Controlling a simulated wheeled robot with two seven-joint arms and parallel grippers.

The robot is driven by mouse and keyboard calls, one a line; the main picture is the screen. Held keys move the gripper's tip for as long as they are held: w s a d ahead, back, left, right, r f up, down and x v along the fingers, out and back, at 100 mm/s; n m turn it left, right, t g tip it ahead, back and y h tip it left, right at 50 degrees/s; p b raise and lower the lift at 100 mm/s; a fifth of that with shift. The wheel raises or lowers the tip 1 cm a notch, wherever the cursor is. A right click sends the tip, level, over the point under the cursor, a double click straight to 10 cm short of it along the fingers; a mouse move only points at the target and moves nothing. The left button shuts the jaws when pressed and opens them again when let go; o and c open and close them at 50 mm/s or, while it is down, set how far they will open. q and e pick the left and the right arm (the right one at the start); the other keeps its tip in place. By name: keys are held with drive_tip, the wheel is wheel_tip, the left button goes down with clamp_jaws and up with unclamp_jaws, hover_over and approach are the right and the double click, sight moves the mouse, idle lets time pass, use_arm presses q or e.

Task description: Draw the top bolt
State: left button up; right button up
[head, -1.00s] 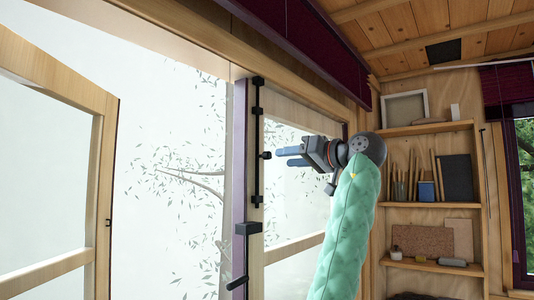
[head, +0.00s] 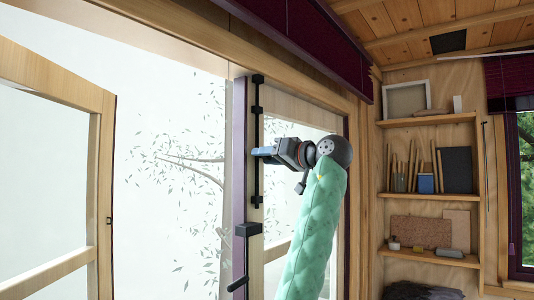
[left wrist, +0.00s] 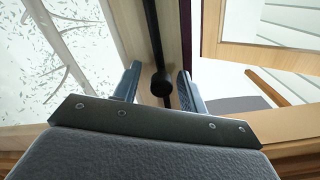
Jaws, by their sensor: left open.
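The top bolt (head: 258,110) is a long black vertical rod in black brackets on the pale door stile, in the head view. Its round black knob (left wrist: 161,84) shows in the left wrist view, between the two fingers. The rod (left wrist: 153,35) runs up from it there. My left gripper (head: 260,152) is at the bolt's mid-height, its blue fingers pointing left and covering the knob in the head view. In the left wrist view my left gripper (left wrist: 160,76) is open, one finger each side of the knob, with gaps showing. My right gripper is not in view.
A black latch box (head: 248,229) and a lever handle (head: 238,283) sit lower on the same stile. Another wooden-framed glazed leaf (head: 104,180) stands at the left, past an open gap. Wall shelves (head: 430,197) with books and jars stand at the right.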

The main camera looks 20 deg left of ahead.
use_arm(q)
clamp_jaws()
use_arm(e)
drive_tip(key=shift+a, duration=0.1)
use_arm(q)
drive_tip(key=shift+f, duration=0.1)
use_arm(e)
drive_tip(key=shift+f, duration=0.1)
